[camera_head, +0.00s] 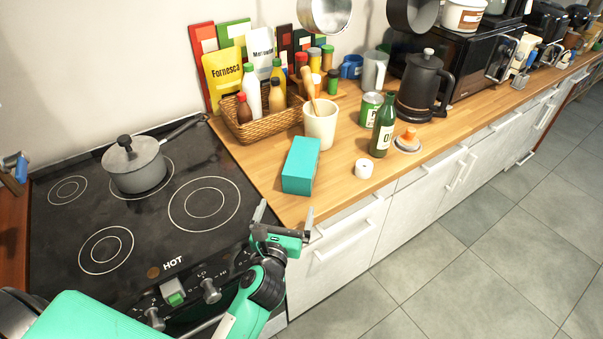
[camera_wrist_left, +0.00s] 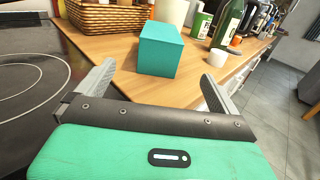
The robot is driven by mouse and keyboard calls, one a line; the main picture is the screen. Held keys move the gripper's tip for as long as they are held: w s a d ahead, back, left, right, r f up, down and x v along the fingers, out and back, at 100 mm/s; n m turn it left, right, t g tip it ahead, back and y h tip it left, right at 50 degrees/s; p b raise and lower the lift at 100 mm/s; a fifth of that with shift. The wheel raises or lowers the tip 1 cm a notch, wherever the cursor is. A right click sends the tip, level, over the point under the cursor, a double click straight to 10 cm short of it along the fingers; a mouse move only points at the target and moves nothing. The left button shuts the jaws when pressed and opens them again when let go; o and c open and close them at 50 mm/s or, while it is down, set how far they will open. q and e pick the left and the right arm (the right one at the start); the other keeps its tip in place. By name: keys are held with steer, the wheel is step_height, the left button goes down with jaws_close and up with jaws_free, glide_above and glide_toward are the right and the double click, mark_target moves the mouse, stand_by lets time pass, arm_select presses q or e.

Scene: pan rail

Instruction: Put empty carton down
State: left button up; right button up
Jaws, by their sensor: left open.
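A teal box-shaped carton (camera_head: 299,166) stands on the wooden counter near its left front part, beside the stove. It also shows in the left wrist view (camera_wrist_left: 160,50), beyond and between the fingertips. My left gripper (camera_head: 285,213) is open and empty, in front of the carton and apart from it, near the counter's front edge. Its two fingers also show in the left wrist view (camera_wrist_left: 158,82), spread wide with nothing between them. My right gripper is not in view.
A black stove (camera_head: 125,235) with a grey pot (camera_head: 135,168) lies to the left. Behind the carton are a wicker basket (camera_head: 262,125) of bottles and a cream utensil crock (camera_head: 320,126). A small white cylinder (camera_head: 363,169) and a green bottle (camera_head: 383,130) stand to its right.

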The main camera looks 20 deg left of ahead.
mark_target(296, 179)
arm_select(q)
steer(key=w, duration=0.2)
steer(key=w+p, duration=0.1)
steer(key=w, duration=0.2)
steer(key=w+a, duration=0.1)
steer(key=w, duration=0.2)
steer(key=shift+w+p, duration=0.2)
steer(key=shift+p, duration=0.2)
steer(key=shift+w+a+r, duration=0.1)
steer(key=shift+w, duration=0.4)
steer(key=w+p, duration=0.1)
steer(key=w, duration=0.2)
steer(key=shift+w+r, duration=0.1)
steer(key=shift+w, duration=0.15)
steer(key=shift+w+a, duration=0.15)
steer(key=shift+w, duration=0.3)
steer(key=c, duration=1.4)
